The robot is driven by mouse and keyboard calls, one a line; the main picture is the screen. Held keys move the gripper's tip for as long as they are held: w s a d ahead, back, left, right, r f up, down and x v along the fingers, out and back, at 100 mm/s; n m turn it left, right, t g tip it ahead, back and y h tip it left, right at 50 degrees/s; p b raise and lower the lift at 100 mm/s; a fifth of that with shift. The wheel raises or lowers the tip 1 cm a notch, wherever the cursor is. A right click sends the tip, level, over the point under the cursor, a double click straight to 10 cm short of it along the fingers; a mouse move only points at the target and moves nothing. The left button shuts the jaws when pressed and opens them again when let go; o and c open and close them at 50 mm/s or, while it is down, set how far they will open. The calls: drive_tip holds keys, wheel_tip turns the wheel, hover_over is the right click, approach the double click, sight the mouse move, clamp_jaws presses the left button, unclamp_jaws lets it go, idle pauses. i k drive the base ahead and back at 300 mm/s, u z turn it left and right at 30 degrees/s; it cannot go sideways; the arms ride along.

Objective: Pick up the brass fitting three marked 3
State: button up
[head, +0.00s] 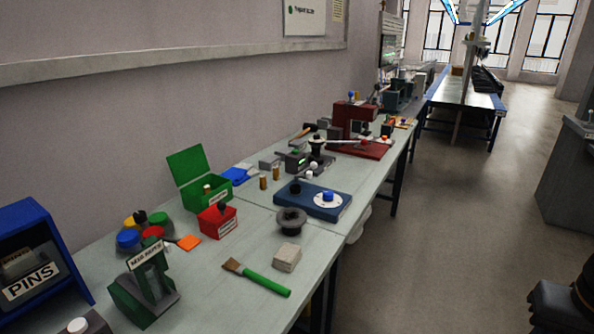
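Two small brass-coloured cylinders stand upright on the bench behind the blue base plate: a nearer brass fitting (263,182) and a farther brass fitting (276,173), a little apart. Another small brass-coloured piece (206,189) shows at the open green box (187,165). Any number marks are too small to read, so I cannot tell which is fitting three. I cannot make out my gripper in the head view.
A red labelled box (217,222), a dark round flanged part (291,221) and a blue base plate (312,200) stand near the fittings. A green-handled brush (262,280) lies at the front. Machines stand farther along the bench.

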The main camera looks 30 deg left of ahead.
sight(276, 170)
drive_tip(key=z, duration=0.35)
drive_tip(key=i, duration=1.6)
drive_tip(key=u, duration=0.4)
drive_tip(key=i, duration=0.95)
drive_tip(key=u, duration=1.7)
drive_tip(key=i, duration=1.1)
drive_tip(key=u, duration=0.25)
